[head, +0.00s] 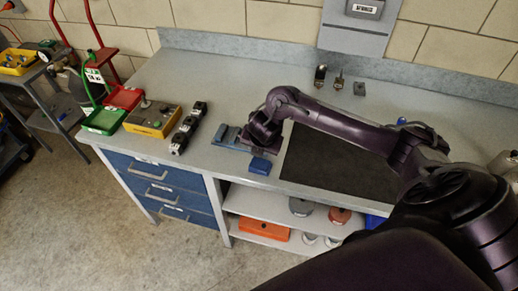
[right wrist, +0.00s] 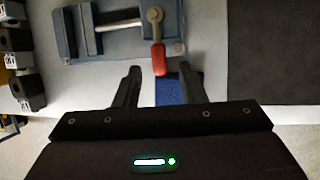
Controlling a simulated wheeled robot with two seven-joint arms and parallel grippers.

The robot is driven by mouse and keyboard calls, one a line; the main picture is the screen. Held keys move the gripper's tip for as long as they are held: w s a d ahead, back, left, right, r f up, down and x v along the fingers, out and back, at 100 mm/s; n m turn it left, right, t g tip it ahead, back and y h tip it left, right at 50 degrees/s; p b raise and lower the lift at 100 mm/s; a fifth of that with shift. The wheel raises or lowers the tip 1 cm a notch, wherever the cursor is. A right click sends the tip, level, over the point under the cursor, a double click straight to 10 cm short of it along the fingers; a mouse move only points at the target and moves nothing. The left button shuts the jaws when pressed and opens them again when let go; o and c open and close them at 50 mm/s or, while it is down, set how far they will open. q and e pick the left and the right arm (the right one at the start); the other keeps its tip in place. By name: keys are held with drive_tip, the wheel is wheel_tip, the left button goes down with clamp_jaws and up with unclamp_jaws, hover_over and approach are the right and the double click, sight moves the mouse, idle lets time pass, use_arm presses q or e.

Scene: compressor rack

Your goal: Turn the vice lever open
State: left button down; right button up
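The vice (head: 228,137) is a blue-grey block with a metal screw, near the front edge of the bench. In the right wrist view the vice (right wrist: 85,30) shows at the top, and its lever (right wrist: 158,58) has a red grip pointing down toward me from a round pivot. My right gripper (right wrist: 160,70) is open, with one finger on each side of the red grip's end in that view. I see no contact, and depth is hard to tell. In the head view my right wrist (head: 264,128) covers the lever. My left gripper is not in view.
A small blue block (head: 260,165) lies at the bench's front edge by the vice; it also shows between my fingers (right wrist: 172,92). A black mat (head: 325,165) lies to the right. Black-and-silver parts (head: 188,128), a yellow box (head: 153,118) and red and green bins (head: 105,120) stand left.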

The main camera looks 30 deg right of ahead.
drive_tip(key=shift+w+f, duration=0.15)
drive_tip(key=shift+f, duration=0.25)
clamp_jaws()
drive_tip(key=shift+d, duration=0.1)
